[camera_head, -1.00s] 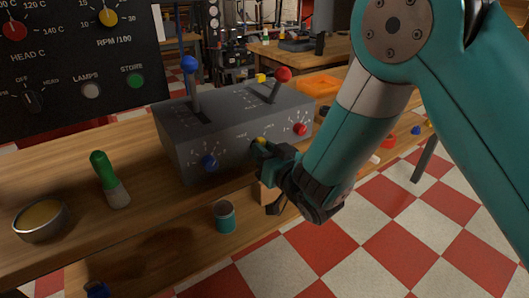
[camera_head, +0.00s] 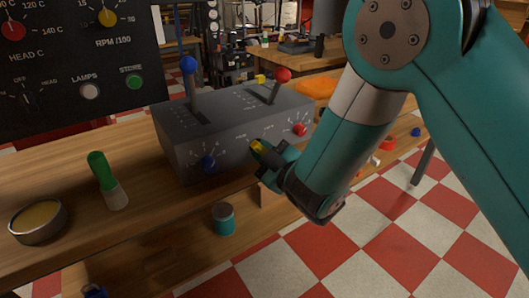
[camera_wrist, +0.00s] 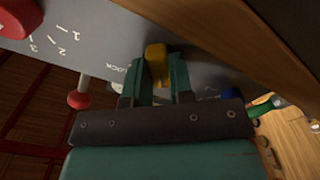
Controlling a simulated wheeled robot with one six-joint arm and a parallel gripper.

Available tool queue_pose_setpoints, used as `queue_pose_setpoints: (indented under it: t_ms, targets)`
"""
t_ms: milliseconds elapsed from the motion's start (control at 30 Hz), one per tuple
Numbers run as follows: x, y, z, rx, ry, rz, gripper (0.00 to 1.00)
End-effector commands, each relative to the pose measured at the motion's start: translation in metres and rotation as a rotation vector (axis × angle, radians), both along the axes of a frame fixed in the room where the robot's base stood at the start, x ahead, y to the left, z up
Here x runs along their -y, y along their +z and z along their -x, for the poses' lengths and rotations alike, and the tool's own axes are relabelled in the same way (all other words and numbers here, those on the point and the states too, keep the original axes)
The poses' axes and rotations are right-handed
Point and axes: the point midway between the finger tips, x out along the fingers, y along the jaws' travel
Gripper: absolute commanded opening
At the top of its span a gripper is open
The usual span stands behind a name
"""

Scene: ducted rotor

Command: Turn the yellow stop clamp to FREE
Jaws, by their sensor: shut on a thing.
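The yellow stop clamp (camera_head: 257,146) is on the front face of the grey lever box (camera_head: 180,150), between the blue knob and the red knob. My gripper (camera_head: 262,152) is at the clamp, with its fingers around it. In the wrist view the yellow clamp (camera_wrist: 156,60) sits between the two teal fingers (camera_wrist: 157,82), which are shut on it. Part of a printed label reading LOCK shows to the left of the clamp there. The other label is mostly hidden, so I cannot read the clamp's setting.
A blue knob (camera_head: 208,162) and a red knob (camera_head: 300,130) flank the clamp on the box front. Blue-topped (camera_head: 189,64) and red-topped (camera_head: 283,75) levers rise from its top. A green-handled brush (camera_head: 105,180), a bowl (camera_head: 38,221) and a teal can (camera_head: 223,218) are to the left and below.

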Motion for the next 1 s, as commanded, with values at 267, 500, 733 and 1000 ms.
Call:
queue_pose_setpoints:
  t_ms: [267, 500, 733, 1000]
  targets:
    - [0.0012, -0.0027, 0.0006, 0.044, -0.001, 0.079, 0.0]
    - [0.0015, -0.0027, 0.0005, 0.056, -0.001, 0.096, 0.0]
    - [0.0016, -0.0027, 0.0004, 0.056, -0.002, 0.098, 0.0]
    - [0.0007, -0.0017, 0.0002, 0.058, -0.001, 0.094, 0.47]
